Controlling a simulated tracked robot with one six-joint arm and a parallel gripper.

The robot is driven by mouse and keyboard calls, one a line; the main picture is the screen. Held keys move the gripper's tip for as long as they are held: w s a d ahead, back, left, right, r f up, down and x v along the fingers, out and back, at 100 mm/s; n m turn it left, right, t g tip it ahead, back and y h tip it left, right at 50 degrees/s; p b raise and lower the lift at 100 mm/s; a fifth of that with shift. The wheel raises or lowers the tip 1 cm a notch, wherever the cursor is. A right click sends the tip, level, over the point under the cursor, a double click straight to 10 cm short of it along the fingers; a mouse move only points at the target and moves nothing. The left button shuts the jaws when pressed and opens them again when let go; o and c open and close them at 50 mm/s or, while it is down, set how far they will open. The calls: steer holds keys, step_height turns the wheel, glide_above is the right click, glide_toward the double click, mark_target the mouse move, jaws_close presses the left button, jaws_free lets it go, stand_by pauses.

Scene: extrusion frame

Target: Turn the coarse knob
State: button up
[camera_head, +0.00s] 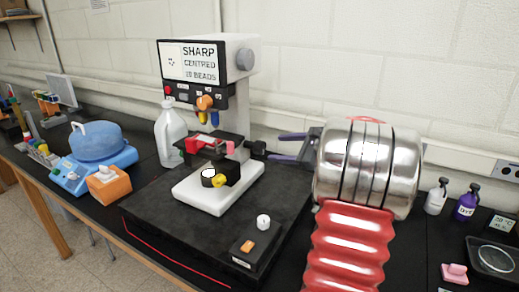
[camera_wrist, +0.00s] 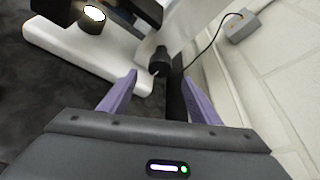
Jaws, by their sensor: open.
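I take this for the coarse knob; no label is readable. It also shows in the wrist view as a black stepped cylinder (camera_wrist: 158,62). My gripper (camera_head: 279,146) is to the right of the knob, with its purple fingers pointing at it. In the wrist view the fingers of my gripper (camera_wrist: 161,77) are spread apart, with the knob just beyond and between their tips. No contact is visible.
A large silver cylinder and red bellows, seemingly my arm, cover the right side. A white jug (camera_head: 170,133) stands behind left of the microscope. A cabled grey box (camera_wrist: 241,26) lies near the wall.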

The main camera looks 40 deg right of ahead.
mark_target(263, 148)
steer(key=x, duration=1)
steer(key=shift+c, duration=0.4)
steer(key=c, duration=0.9)
